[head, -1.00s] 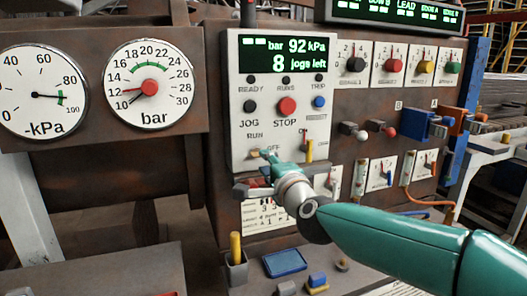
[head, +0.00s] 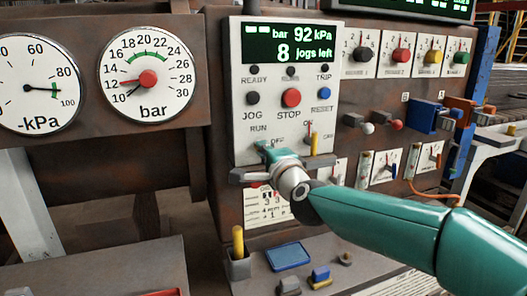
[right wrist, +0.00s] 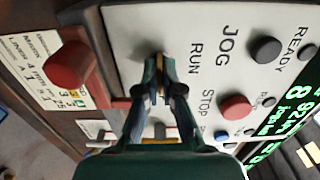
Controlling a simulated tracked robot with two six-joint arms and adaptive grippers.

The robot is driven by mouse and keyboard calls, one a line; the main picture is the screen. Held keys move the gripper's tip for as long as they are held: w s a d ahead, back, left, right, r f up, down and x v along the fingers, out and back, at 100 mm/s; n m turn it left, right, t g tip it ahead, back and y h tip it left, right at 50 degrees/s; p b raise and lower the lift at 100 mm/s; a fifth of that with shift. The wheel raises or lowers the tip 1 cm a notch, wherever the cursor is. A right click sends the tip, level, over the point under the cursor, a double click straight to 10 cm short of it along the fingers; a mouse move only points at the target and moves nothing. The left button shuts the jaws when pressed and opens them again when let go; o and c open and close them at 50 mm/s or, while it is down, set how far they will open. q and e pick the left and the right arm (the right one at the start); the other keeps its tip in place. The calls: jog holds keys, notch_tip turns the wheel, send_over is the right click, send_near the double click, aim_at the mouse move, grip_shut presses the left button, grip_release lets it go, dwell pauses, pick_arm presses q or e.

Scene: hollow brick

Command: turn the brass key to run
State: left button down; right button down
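The control panel (head: 240,110) carries the labels RUN and OFF around the key spot, below the JOG button. My right gripper (head: 268,153) is at the panel face just under RUN and hides the key in the head view. In the right wrist view the fingertips (right wrist: 159,72) are close together at the panel, with a thin brass-coloured sliver, the brass key (right wrist: 160,90), between them. The key's turn angle cannot be told. My left gripper is not in view.
Close by are the black JOG button (head: 253,98), the red STOP button (head: 291,98) and a yellow lever (head: 315,143). A red block (right wrist: 70,65) juts out beside the gripper in the wrist view. A shelf below holds a blue tray (head: 288,257) and a yellow-handled item (head: 238,240).

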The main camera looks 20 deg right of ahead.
jog(key=shift+f+n, duration=0.15)
jog(key=shift+n, duration=0.25)
jog(key=n+p, duration=0.1)
jog(key=n, duration=0.2)
jog(key=n+p, duration=0.2)
jog(key=n, duration=0.3)
jog(key=shift+f, duration=0.1)
jog(key=n+p, duration=0.2)
jog(key=n, duration=0.3)
jog(key=shift+f+n+p, duration=0.15)
jog(key=shift+n+p, duration=0.4)
jog(key=shift+n, duration=1.55)
jog(key=shift+a, duration=0.1)
jog(key=c, duration=1.3)
grip_release()
jog(key=shift+c, duration=0.2)
jog(key=shift+r, duration=0.2)
